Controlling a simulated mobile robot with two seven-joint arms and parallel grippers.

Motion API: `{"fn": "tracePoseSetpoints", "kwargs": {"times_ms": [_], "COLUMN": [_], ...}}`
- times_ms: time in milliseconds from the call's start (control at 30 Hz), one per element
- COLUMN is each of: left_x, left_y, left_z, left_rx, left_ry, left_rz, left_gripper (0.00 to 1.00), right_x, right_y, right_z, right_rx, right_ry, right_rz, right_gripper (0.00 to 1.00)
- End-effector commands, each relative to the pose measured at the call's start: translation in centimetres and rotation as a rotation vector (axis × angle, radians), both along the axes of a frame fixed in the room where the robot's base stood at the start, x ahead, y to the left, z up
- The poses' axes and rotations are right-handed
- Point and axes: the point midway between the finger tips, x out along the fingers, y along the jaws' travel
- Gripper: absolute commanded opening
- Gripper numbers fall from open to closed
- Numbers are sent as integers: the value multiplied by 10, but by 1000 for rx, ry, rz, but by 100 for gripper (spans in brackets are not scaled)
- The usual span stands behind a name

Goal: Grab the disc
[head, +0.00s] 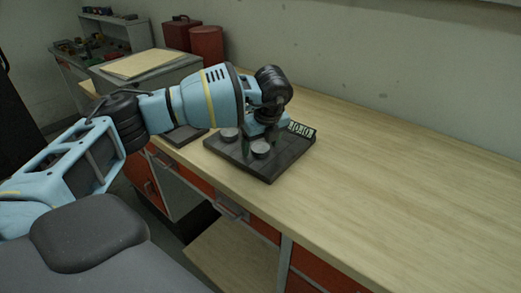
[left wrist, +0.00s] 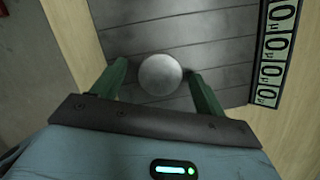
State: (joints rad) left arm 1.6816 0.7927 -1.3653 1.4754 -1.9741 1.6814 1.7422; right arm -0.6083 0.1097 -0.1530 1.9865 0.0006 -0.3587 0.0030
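A dark slatted board (head: 270,172) lies on the wooden workbench, with two round grey discs on it: one at the near side (head: 261,149) and one further left (head: 229,134). My left gripper (head: 260,140) is low over the board, pointing down. In the left wrist view, a pale round disc (left wrist: 160,74) lies between the two green fingers of my left gripper (left wrist: 157,70). The fingers are open, with a gap on each side of the disc. The left arm hides part of the board. My right gripper is not in view.
A strip with printed figures (head: 301,129) runs along the board's far right edge. The workbench (head: 400,190) is clear to the right. Red canisters (head: 206,43) and a cluttered shelf stand at the back left. A wall runs behind the bench.

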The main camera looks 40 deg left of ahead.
Motion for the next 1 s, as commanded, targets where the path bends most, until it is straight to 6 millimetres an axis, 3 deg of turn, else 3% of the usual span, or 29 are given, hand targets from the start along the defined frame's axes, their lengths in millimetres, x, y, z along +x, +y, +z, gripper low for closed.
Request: {"fn": "tracePoseSetpoints", "kwargs": {"times_ms": [67, 433, 767, 1000], "left_x": [0, 0, 1, 1], "left_y": [0, 0, 0, -1], "left_z": [0, 0, 4, 24], "left_rx": [0, 0, -1, -2], "left_ry": [0, 0, -3, -5], "left_rz": [0, 0, 0, 0], "left_gripper": [64, 16, 14, 14], "right_x": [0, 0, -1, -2], "right_y": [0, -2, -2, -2], "right_z": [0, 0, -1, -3], "right_rx": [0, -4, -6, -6], "right_ry": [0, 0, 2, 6], "right_rz": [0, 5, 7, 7], "right_gripper": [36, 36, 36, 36]}}
